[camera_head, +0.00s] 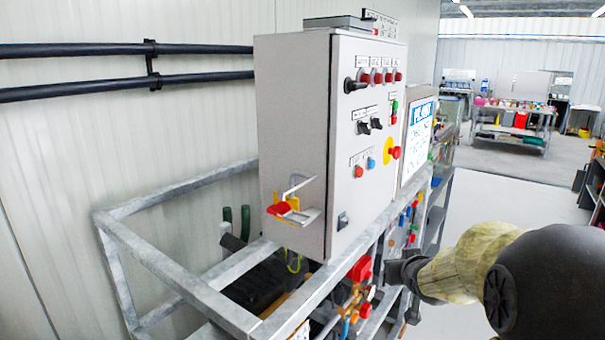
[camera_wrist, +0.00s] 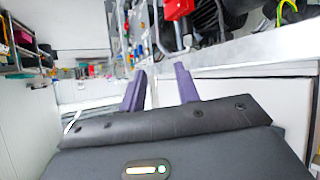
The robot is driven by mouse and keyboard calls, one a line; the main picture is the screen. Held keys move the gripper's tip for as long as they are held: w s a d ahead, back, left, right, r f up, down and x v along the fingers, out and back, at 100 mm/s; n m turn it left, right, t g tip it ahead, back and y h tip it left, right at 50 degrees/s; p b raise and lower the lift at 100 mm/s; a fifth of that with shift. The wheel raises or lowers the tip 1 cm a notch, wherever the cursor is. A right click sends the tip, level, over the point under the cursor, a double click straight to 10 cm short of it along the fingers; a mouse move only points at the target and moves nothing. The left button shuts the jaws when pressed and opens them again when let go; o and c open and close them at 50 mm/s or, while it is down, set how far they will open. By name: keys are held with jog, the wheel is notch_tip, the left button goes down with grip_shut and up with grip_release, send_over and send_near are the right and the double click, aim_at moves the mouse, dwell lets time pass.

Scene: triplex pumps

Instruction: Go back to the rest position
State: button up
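In the head view my arm reaches in from the lower right, and its far end is close to the right side of the pump frame, below the control cabinet (camera_head: 300,130). My gripper's fingertips are hard to make out there. In the wrist view my gripper (camera_wrist: 160,85) shows two purple fingers standing apart with nothing between them. A red part (camera_wrist: 178,9) of the pump rig is beyond the fingertips at the top. I cannot tell the exact distance, but no contact shows.
The grey metal frame (camera_head: 170,262) holds pipes, a red part (camera_head: 361,270) and coloured handles. A red and yellow lever (camera_head: 284,207) sits on the cabinet's side. Black pipes (camera_head: 80,50) run along the wall. Open floor (camera_head: 500,205) lies to the right, with a workbench (camera_head: 513,125) far behind.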

jog(key=s+a+f+g, duration=0.3)
jog(key=s+f, duration=0.1)
jog(key=s, duration=0.4)
jog(key=s+a+f+g+y, duration=0.1)
jog(key=s+a+f+g, duration=0.15)
jog(key=s+f, duration=0.35)
jog(key=s+a+f+g, duration=0.2)
jog(key=s+f+g, duration=0.15)
jog(key=s, duration=0.55)
jog(key=w+p+v, duration=0.3)
jog(key=p+v, duration=1)
jog(key=shift+r+p, duration=0.3)
jog(key=shift+r, duration=0.4)
jog(key=shift+s+a, duration=0.1)
grip_shut()
dwell(0.9)
